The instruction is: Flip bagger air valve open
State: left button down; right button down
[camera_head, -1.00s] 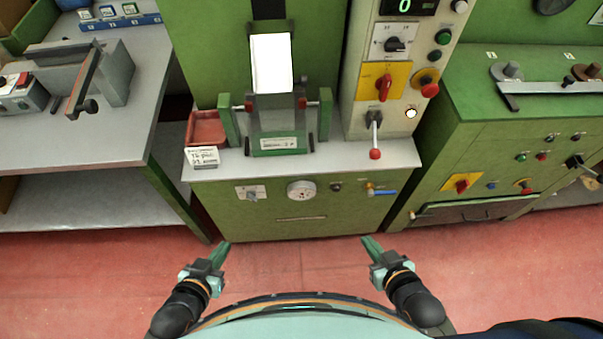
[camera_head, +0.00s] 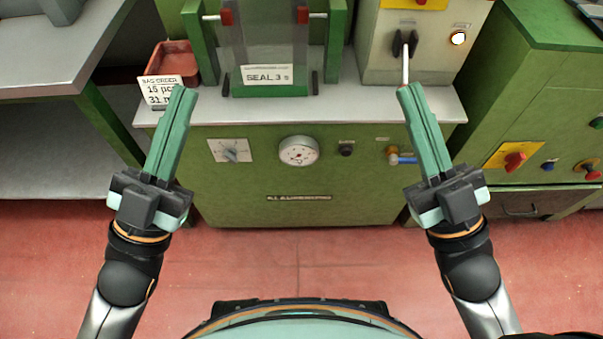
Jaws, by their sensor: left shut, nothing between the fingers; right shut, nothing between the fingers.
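The bagger (camera_head: 300,218) is a green cabinet with a grey top. Its air valve (camera_head: 393,152) is on the right of the front panel, a small brass-coloured body with a blue lever (camera_head: 405,160). The lever lies about level, pointing right; its right end meets the outline of my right gripper's finger, which may hide its tip. My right gripper (camera_head: 409,90) is shut and empty, its fingers pointing up the picture just right of the valve. My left gripper (camera_head: 181,92) is shut and empty, in front of the bagger's left end. I see no contact with the valve.
The front panel also has a gauge (camera_head: 298,151), a dial plate (camera_head: 231,150) and a black knob (camera_head: 346,149). A red tray (camera_head: 173,62) and an order card (camera_head: 161,91) are at the top left. Another green machine (camera_head: 545,100) stands right. The red floor (camera_head: 300,260) is clear.

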aim_at(393, 160)
jog(key=z, duration=0.95)
jog(key=j+u, duration=0.25)
